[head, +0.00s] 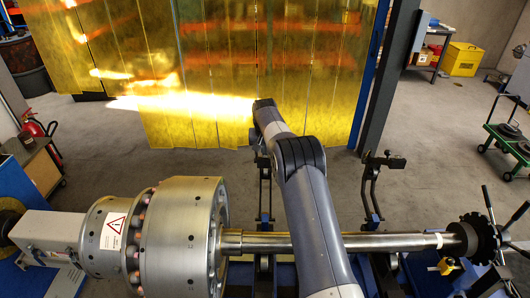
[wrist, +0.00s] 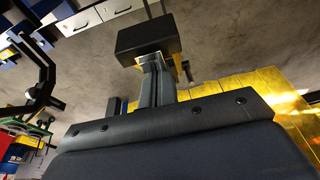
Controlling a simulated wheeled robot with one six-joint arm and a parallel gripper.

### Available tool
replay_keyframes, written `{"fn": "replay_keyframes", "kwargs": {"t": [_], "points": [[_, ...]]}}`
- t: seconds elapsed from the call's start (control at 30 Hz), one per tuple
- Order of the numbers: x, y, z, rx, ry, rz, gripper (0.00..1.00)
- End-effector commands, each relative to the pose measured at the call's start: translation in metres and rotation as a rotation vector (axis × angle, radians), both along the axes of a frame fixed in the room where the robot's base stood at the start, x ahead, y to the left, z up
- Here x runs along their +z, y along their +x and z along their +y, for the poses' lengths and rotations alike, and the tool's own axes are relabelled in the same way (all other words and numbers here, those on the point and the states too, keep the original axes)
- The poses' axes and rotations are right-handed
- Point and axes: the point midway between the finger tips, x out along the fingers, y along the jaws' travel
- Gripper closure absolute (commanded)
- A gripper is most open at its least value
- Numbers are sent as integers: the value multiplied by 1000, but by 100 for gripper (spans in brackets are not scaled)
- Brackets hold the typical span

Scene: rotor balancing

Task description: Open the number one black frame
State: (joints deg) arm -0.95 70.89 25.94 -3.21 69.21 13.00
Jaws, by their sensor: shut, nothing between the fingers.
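Two black frames stand behind the shaft in the head view, one left of my arm (head: 265,190) and one right of it (head: 372,185). I see no number on either, so I cannot tell which is number one. The left frame is partly hidden by my arm. A black frame (wrist: 40,85) also shows at the left edge of the wrist view, apart from my gripper. My gripper (wrist: 149,42) is shut and empty in the wrist view. In the head view its fingers are hidden at the arm's far end.
A metal shaft (head: 390,242) with a large silver drum (head: 180,235) lies across the front. Yellow strip curtains (head: 200,110) hang behind my arm. A blue post (head: 370,75) stands to their right. Grey floor (head: 420,130) is free at the right.

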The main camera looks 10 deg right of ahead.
Motion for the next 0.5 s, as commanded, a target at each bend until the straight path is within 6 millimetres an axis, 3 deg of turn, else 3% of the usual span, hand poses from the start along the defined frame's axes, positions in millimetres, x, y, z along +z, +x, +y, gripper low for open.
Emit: {"fn": "replay_keyframes", "kwargs": {"t": [0.5], "points": [[1,-12,2,1,0,0,100]]}}
